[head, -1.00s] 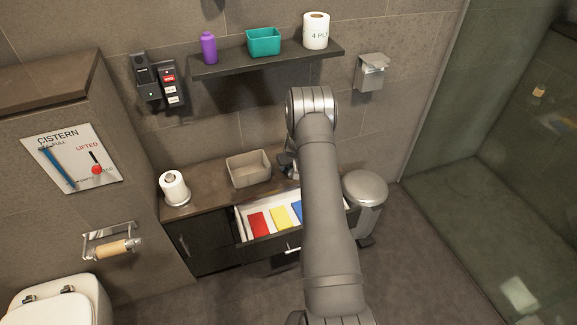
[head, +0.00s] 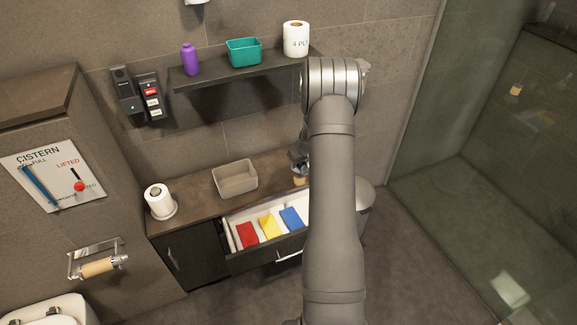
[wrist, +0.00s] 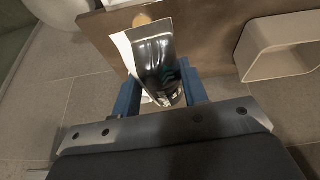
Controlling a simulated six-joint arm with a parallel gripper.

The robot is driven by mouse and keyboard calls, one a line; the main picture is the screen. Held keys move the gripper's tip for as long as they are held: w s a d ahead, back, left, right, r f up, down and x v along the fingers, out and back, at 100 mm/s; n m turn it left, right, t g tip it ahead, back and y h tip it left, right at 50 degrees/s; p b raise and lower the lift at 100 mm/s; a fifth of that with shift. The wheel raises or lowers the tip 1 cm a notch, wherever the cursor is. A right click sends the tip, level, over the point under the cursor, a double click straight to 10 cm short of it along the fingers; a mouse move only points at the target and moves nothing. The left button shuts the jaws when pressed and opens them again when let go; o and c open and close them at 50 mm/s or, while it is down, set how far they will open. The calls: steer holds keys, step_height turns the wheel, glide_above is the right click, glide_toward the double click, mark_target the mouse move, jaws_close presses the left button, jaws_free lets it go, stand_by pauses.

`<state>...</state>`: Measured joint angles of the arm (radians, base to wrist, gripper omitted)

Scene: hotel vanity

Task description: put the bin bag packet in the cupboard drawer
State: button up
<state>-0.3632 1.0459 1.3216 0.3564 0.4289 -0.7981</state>
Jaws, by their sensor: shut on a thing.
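The bin bag packet (wrist: 155,58) is dark and glossy with a pale edge. In the wrist view it is between the two blue fingers of my gripper (wrist: 160,93), which is shut on it. In the head view my gripper (head: 300,163) is over the right part of the cupboard top (head: 200,205), partly hidden by my arm. I cannot make out the packet there. The cupboard drawer (head: 233,236) is open. A red packet (head: 248,235), a yellow packet (head: 269,227) and a blue packet (head: 291,217) lie in it. My arm hides its right end.
A beige basket (head: 235,179) and a toilet roll on a stand (head: 160,202) are on the cupboard top, left of my gripper. The basket also shows in the wrist view (wrist: 262,45). A wall shelf (head: 220,77) is above. A pedal bin (head: 366,197) stands right, partly hidden.

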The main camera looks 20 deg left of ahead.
steer(key=shift+m, duration=0.4)
steer(key=s+d+f, duration=0.2)
steer(key=d+f, duration=0.1)
steer(key=d, duration=0.2)
steer(key=s+d+f, duration=0.3)
steer(key=d, duration=0.3)
steer(key=s+d+f, duration=0.2)
steer(key=d+f, duration=0.1)
steer(key=d, duration=0.2)
steer(key=shift+s+d, duration=0.15)
steer(key=shift+d, duration=0.25)
steer(key=shift+s+f, duration=0.1)
steer(key=shift+f, duration=0.1)
steer(key=a+f, duration=0.2)
steer(key=a, duration=0.1)
steer(key=w+a+f, duration=0.1)
steer(key=a+f, duration=0.1)
steer(key=a, duration=0.2)
steer(key=w+a+f, duration=0.1)
steer(key=a+f, duration=0.1)
steer(key=a, duration=0.1)
steer(key=shift+w+a+f, duration=0.1)
steer(key=shift+a+f, duration=0.3)
steer(key=shift+f, duration=2)
steer(key=shift+f, duration=0.15)
steer(key=o, duration=0.8)
steer(key=v, duration=1.2)
steer(key=shift+w+a, duration=0.1)
steer(key=shift+w, duration=0.05)
